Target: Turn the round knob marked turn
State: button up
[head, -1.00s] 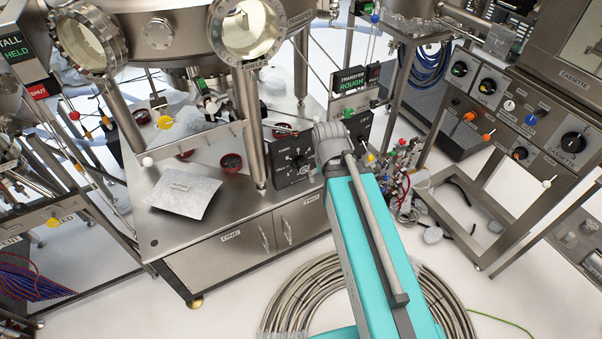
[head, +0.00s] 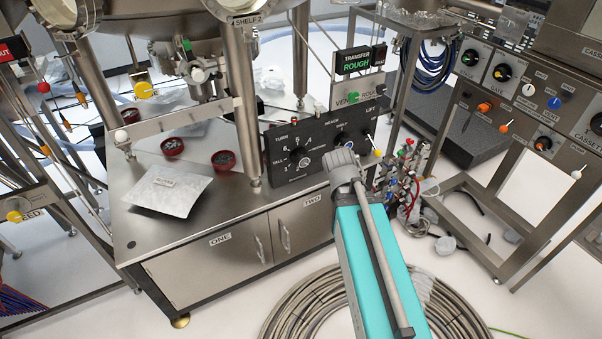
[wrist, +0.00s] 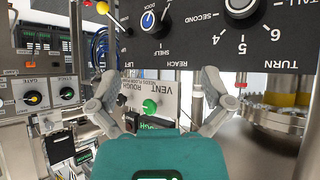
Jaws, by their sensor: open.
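In the head view the black panel (head: 310,145) stands on the steel bench, with TURN lettered at its upper left. In the wrist view the panel hangs upside down along the top, and the turn knob (wrist: 242,6) is cut off by the top edge, right of centre. My gripper (wrist: 160,86) is open and empty, its two fingers spread below the panel's lettering in that picture. The knob is not between them.
On the same panel are a blue-capped dock knob (wrist: 150,20) and a lever with a yellow ball (wrist: 103,8). A green VENT knob (wrist: 150,106) lies beyond my fingers. A silver packet (head: 168,190) and red dishes (head: 223,160) are on the bench. A coiled hose (head: 300,300) lies on the floor.

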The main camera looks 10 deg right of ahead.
notch_tip(320, 180, down, 4)
jog(key=w+d+t+b, duration=0.1)
jog(key=w+t+b, duration=0.2)
jog(key=b, duration=0.3)
jog(key=n+t+y+b, duration=0.7)
jog(key=t+y+b, duration=0.25)
jog(key=b, duration=1.95)
send_near(304, 164)
jog(key=s+d, duration=0.1)
jog(key=s, duration=0.1)
jog(key=shift+d+f+g+y, duration=0.1)
jog(key=shift+f+g+y, duration=0.25)
jog(key=shift+y, duration=0.1)
jog(key=shift+r, duration=0.1)
jog(key=p+x, duration=0.5)
jog(key=x, duration=0.8)
jog(key=shift+w+r, duration=0.1)
jog(key=shift+w, duration=0.25)
